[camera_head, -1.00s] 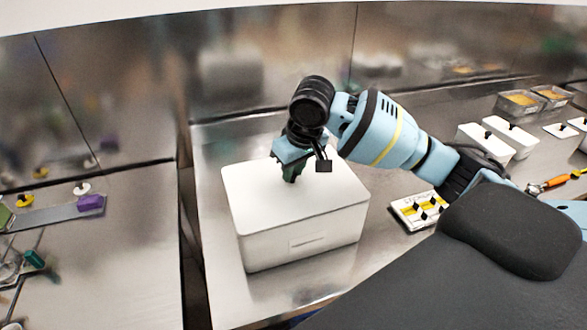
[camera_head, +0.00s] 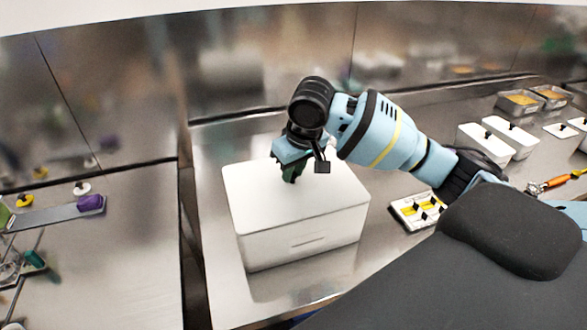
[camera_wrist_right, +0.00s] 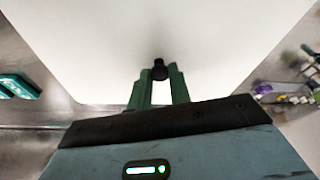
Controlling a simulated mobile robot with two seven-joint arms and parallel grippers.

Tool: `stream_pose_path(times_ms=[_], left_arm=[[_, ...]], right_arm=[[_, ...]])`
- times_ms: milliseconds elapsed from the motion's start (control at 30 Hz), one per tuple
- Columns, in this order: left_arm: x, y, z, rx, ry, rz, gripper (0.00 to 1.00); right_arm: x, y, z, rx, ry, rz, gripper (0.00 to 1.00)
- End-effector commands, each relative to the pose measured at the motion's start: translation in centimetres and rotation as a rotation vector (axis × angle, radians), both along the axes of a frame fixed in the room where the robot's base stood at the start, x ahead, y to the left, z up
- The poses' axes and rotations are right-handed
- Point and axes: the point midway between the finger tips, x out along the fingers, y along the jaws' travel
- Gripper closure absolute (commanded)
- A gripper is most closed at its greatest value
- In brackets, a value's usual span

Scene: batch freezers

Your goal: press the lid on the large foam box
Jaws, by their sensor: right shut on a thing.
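The large white foam box (camera_head: 300,241) stands on the steel counter in the head view. Its white lid (camera_head: 250,185) lies flat on top and looks level with the rim. My right gripper (camera_head: 290,177) points down over the middle of the lid. In the right wrist view its green fingers (camera_wrist_right: 159,88) are shut on a small black knob (camera_wrist_right: 159,69) on the lid (camera_wrist_right: 90,40). The gripper hides the knob in the head view. My left gripper is not in view.
Right of the box lies a small white and yellow tray with black pegs (camera_head: 417,211). Farther right stand white lidded containers (camera_head: 497,142) and an orange-handled tool (camera_head: 555,183). At left, a purple object (camera_head: 91,203) lies on a separate counter. Bare steel lies in front of the box.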

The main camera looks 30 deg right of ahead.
Motion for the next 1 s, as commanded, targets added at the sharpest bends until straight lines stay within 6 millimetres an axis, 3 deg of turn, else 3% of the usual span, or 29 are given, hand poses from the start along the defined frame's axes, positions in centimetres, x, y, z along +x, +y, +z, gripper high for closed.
stream_pose_path(times_ms=[967,1000], left_arm=[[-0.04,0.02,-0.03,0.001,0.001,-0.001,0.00],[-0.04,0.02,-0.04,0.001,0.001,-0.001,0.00]], right_arm=[[0.00,0.01,-0.30,0.000,0.000,-0.001,1.00],[0.00,0.01,-0.30,0.000,0.000,-0.001,0.79]])
